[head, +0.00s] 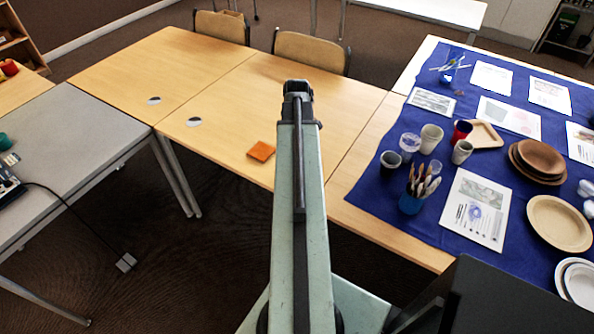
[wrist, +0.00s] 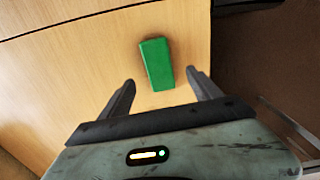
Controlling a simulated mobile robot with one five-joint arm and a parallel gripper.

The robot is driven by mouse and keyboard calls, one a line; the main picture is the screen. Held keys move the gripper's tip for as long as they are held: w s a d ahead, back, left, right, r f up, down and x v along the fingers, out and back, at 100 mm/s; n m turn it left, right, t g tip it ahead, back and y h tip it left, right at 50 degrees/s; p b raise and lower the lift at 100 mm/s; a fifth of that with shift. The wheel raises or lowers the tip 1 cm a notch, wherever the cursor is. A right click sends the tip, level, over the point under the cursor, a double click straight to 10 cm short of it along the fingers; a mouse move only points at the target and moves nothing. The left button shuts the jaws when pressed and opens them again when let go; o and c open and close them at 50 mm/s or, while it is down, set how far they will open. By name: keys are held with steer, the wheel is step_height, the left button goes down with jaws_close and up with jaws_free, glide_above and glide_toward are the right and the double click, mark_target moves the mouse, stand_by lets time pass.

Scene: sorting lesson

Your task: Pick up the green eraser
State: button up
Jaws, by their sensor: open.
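The green eraser (wrist: 157,64) lies on the light wooden table, long side pointing roughly toward my gripper in the wrist view. My gripper (wrist: 160,77) is open, with one dark finger to each side of the eraser's near end. A gap shows between each finger and the eraser, and nothing is held. I cannot tell how high the fingers are above the table. In the head view my arm reaches out over the wooden table (head: 235,110) and hides the eraser and the fingers.
An orange block (head: 261,151) lies on the table left of my arm. A blue cloth (head: 368,204) to the right bears cups, plates, papers and a brush pot (head: 411,203). Two chairs (head: 311,50) stand at the far edge. A grey table (head: 75,140) is at left.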

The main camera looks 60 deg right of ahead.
step_height(320, 180, down, 7)
steer(key=b, duration=0.6)
steer(key=shift+d+f, duration=0.1)
steer(key=shift+d, duration=0.05)
steer(key=shift+r, duration=0.2)
steer(key=c, duration=1.5)
steer(key=shift+o, duration=0.2)
step_height(320, 180, up, 10)
steer(key=p, duration=1)
